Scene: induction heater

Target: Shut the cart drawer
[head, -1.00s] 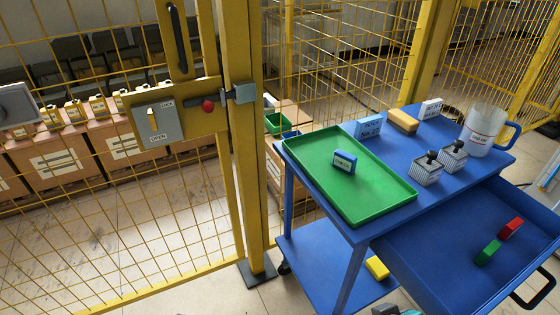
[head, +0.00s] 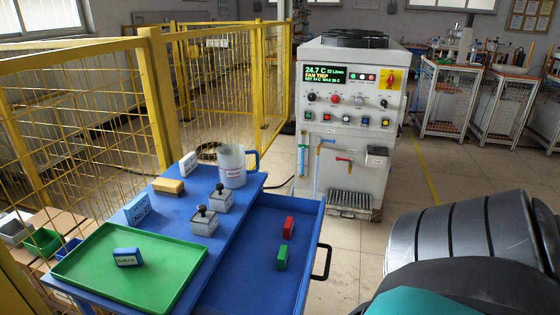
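The blue cart (head: 234,201) stands at the lower left of the head view. Its blue drawer (head: 248,270) is pulled out to the right, with a black handle (head: 322,262) on its outer front. A red block (head: 288,227) and a green block (head: 282,257) lie in the drawer. A large grey and black rounded part, likely of my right arm, fills the lower right, apart from the handle. Neither of my grippers shows in the view.
A green tray (head: 190,282) with a blue block (head: 127,257), a clear jug (head: 232,167) and two small weights are on the cart top. Yellow mesh fencing (head: 95,125) borders the left. A white machine (head: 346,150) stands behind. Floor right of the drawer is clear.

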